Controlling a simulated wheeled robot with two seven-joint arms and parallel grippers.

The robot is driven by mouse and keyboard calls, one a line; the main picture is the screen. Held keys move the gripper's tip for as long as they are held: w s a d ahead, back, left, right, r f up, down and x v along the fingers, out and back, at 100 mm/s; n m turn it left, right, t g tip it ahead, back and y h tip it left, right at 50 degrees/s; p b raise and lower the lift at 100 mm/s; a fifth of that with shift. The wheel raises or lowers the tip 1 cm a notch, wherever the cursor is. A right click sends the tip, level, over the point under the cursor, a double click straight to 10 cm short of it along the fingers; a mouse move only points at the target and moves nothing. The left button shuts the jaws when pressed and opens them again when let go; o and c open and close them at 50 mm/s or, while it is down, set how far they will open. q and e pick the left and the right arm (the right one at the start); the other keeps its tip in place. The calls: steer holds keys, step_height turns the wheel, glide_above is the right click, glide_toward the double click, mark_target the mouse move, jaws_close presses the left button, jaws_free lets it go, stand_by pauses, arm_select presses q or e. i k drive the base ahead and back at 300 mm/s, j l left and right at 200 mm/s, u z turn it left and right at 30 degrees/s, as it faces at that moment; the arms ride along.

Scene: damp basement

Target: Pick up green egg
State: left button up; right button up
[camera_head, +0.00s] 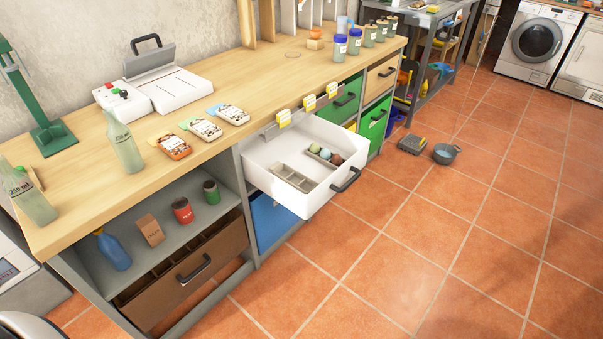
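A white drawer (270,160) stands pulled out from the workbench, open at the top. In it, small eggs sit in a row in a grey holder toward the back right. A pale green egg (325,154) is in the middle of the row. An olive-toned egg (314,148) is on its left and a reddish-brown egg (337,159) on its right. The eggs are small, so their exact shades are hard to tell. An empty-looking grey compartment tray (295,178) lies nearer the drawer's front. Neither of my grippers is in view.
The wooden bench top (255,75) above holds seed-like packets (233,114), bottles (124,145) and jars (340,46). The drawer's dark handle (346,180) juts over the tiled floor (400,260), which is clear in front.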

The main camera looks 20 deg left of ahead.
mark_target(315, 148)
steer(key=u, duration=0.2)
steer(key=i+l+u, duration=0.25)
steer(key=l+u, duration=0.3)
steer(key=i+l+u, duration=0.25)
steer(key=k+l, duration=0.05)
steer(key=k, duration=0.05)
